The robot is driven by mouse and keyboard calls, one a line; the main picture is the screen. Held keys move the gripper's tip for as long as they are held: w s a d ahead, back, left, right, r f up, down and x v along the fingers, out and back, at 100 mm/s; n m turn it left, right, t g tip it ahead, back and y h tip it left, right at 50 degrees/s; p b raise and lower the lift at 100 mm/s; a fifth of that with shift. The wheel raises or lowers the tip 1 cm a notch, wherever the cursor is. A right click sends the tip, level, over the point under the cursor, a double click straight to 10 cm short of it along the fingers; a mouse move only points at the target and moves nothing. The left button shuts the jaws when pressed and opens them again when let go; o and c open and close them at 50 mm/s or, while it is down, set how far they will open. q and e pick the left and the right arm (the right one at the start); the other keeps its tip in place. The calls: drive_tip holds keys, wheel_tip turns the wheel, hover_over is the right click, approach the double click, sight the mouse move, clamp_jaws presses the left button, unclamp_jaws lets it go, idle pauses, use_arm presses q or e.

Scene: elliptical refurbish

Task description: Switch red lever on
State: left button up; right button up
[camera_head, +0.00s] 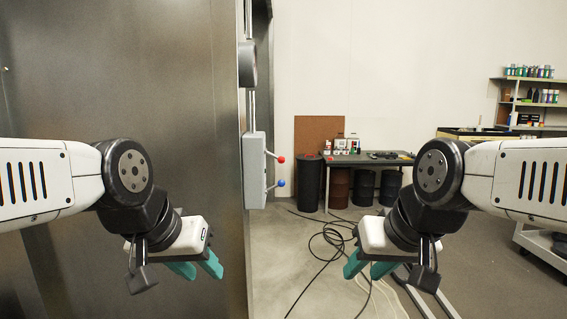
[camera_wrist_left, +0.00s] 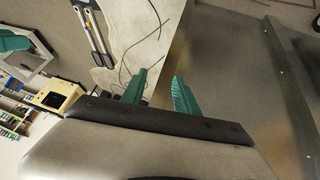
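The red lever (camera_head: 281,159) is a thin rod with a red ball. It sticks out to the right from a grey switch box (camera_head: 255,172) on the edge of a metal cabinet. It tilts slightly downward toward its ball. A blue-ended lever (camera_head: 281,183) is below it on the same box. My left gripper (camera_head: 200,270) is open and empty, below and left of the box, apart from both levers. Its teal fingers show apart in the left wrist view (camera_wrist_left: 158,88). My right gripper (camera_head: 366,268) is open and empty, below and right of the levers.
The large metal cabinet (camera_head: 130,80) fills the left side. A workbench (camera_head: 368,158) with dark drums under it stands at the back. Black cables (camera_head: 335,238) lie on the floor. Shelves (camera_head: 530,103) stand at the far right. The space right of the levers is free.

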use_arm(q)
drive_tip(key=shift+w+d, duration=0.15)
drive_tip(key=shift+d, duration=0.15)
